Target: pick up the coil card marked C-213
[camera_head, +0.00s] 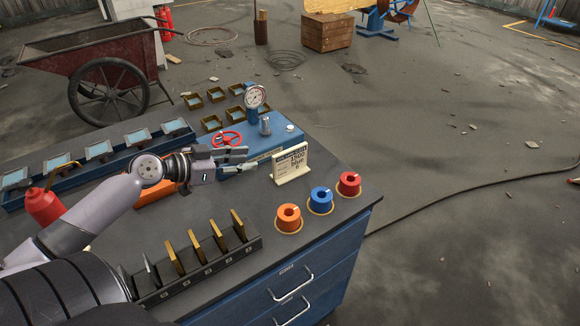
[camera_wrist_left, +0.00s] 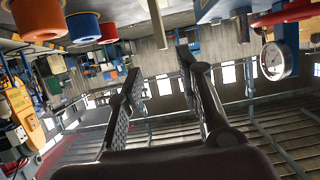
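A dark rack (camera_head: 205,272) at the near edge of the bench holds several upright cards in a row, such as a brass-coloured card (camera_head: 239,225) at its right end. Their markings are too small to read, so I cannot tell which is C-213. The rack's left end is partly hidden by my arm. My left gripper (camera_head: 252,162) is open and empty above the bench, beyond the rack and left of the white sign. Its spread fingers also show in the left wrist view (camera_wrist_left: 158,63), with nothing between them. My right gripper is not in view.
A white sign (camera_head: 292,165) reading "1500 blue 6" stands beside the left gripper. Orange (camera_head: 289,218), blue (camera_head: 320,200) and red (camera_head: 349,184) spools stand along the right edge. A blue unit with a red handwheel (camera_head: 227,139) and gauge (camera_head: 255,97) stands behind.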

